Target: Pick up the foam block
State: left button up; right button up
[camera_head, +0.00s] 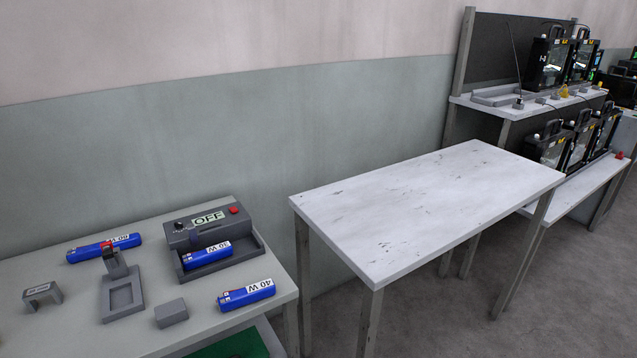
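A small plain grey block (171,313) lies on the left table, near its front edge. It looks like the foam block, but its material cannot be told from here. It stands apart from the grey stand (124,300) with a square recess to its left and from a blue "40 W" cylinder (246,295) to its right. Neither of my grippers is in view.
The left table (60,335) also holds a grey device (207,225) reading "OFF", with a blue cylinder (207,256) in its tray, another blue cylinder (104,247) and a grey bracket (42,294). The middle table (430,205) is bare. Shelves (520,108) with black housings stand right.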

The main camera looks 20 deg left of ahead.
aim_at(170, 313)
jog(key=u, duration=1.55)
